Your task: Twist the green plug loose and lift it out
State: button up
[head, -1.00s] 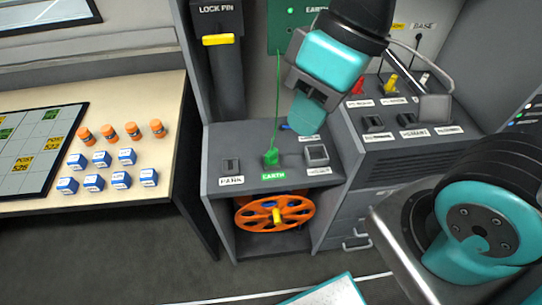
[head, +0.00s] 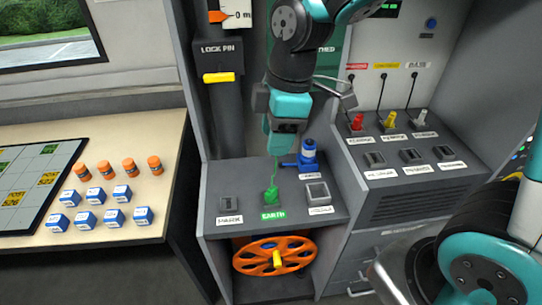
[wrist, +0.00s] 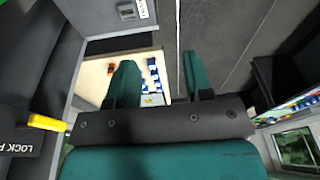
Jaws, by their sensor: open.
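The green plug (head: 271,194) stands upright in the socket marked EARTH on the grey console top (head: 240,183). Its thin green cord rises from it and passes behind my gripper. My gripper (head: 279,147) is above and behind the plug, apart from it. In the wrist view my gripper (wrist: 157,75) shows two dark green fingers spread apart with nothing between them.
A blue valve-like fitting (head: 307,156) stands close right of my gripper. The yellow lock pin handle (head: 219,77) is at upper left. Red, yellow and white plugs (head: 391,121) stand on the right console. An orange reel (head: 274,256) sits below. A table with bottles and blue blocks (head: 120,194) is left.

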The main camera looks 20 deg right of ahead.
aim_at(271, 189)
jog(key=w+d+f+n+h+b, duration=0.2)
jog(key=w+d+f+n, duration=0.1)
jog(key=w+f+n, duration=0.7)
jog(key=f, duration=0.6)
jog(key=f+m+p, duration=0.1)
jog(key=f, duration=0.5)
jog(key=s+f+m, duration=0.1)
jog(key=f, duration=0.5)
jog(key=shift+a+f+p, duration=0.1)
jog(key=shift+f+p, duration=0.05)
jog(key=shift+p, duration=0.25)
jog(key=c, duration=0.7)
